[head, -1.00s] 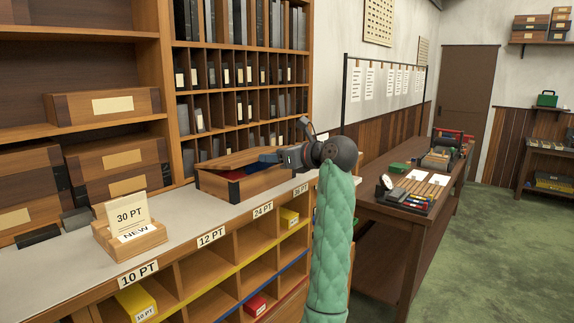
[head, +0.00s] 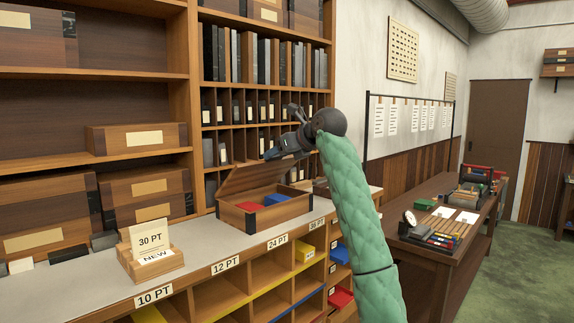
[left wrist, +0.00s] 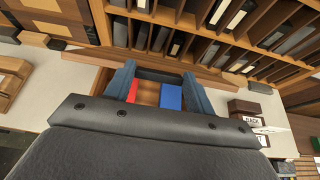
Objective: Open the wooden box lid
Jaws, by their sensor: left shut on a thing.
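The wooden box (head: 240,217) with dark corners stands on the grey counter. Its lid (head: 250,179) is raised and tilted up at the back, so the inside shows. A red block (head: 250,203) and a blue block (head: 275,199) lie inside; they also show in the left wrist view, red (left wrist: 133,92) and blue (left wrist: 171,97). My left gripper (head: 272,154) is at the lid's upper right edge, shut on the lid. Its two fingers (left wrist: 160,84) show in the left wrist view; the exact contact is hard to see. My right gripper is not in view.
A card holder marked 30 PT (head: 152,262) stands on the counter (head: 203,244) left of the box. Shelves with boxes and upright slots (head: 262,110) rise behind. Labelled cubbies are below. A work table (head: 420,255) with tools stands to the right.

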